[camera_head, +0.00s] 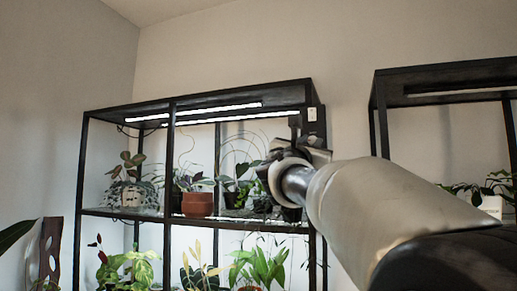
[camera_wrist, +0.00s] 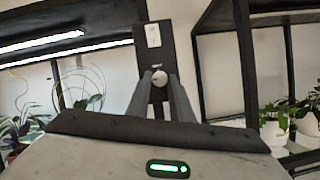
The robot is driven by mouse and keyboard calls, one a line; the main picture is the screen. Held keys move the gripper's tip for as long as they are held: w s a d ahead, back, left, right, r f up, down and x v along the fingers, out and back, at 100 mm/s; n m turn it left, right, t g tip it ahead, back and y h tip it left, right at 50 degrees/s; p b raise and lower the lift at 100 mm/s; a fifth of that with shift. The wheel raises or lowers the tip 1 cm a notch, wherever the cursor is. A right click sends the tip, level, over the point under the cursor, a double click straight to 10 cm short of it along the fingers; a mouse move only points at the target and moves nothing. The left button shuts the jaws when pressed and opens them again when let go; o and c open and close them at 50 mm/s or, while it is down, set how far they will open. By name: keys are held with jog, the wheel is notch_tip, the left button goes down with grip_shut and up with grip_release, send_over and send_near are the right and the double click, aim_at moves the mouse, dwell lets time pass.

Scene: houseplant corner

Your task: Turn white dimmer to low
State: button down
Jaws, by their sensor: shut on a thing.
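The white dimmer is a small round knob (camera_wrist: 160,78) on a black upright panel (camera_wrist: 149,60) in the wrist view. My gripper (camera_wrist: 161,82) has its two dark fingers on either side of the knob and is shut on it. In the head view my gripper (camera_head: 296,133) reaches the right front post of the plant shelf, and the knob is hidden behind it. A white switch plate (camera_wrist: 153,36) sits above the knob; it also shows in the head view (camera_head: 312,114). The knob's setting cannot be read.
The black plant shelf (camera_head: 122,212) holds several potted plants, including one in a terracotta pot (camera_head: 197,204). Its light strips (camera_head: 212,112) are lit. A second black shelf (camera_head: 445,80) with plants stands to the right. A gap of bare wall lies between the shelves.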

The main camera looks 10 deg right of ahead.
jog(key=shift+n+t+y, duration=0.4)
jog(key=shift+n+y, duration=0.1)
jog(key=shift+n, duration=0.4)
jog(key=c, duration=1.6)
grip_release()
jog(key=shift+o, duration=0.2)
jog(key=b+v, duration=0.2)
jog(key=v, duration=1.5)
jog(key=shift+a, duration=0.15)
jog(key=shift+s+f, duration=0.1)
jog(key=shift+s, duration=0.05)
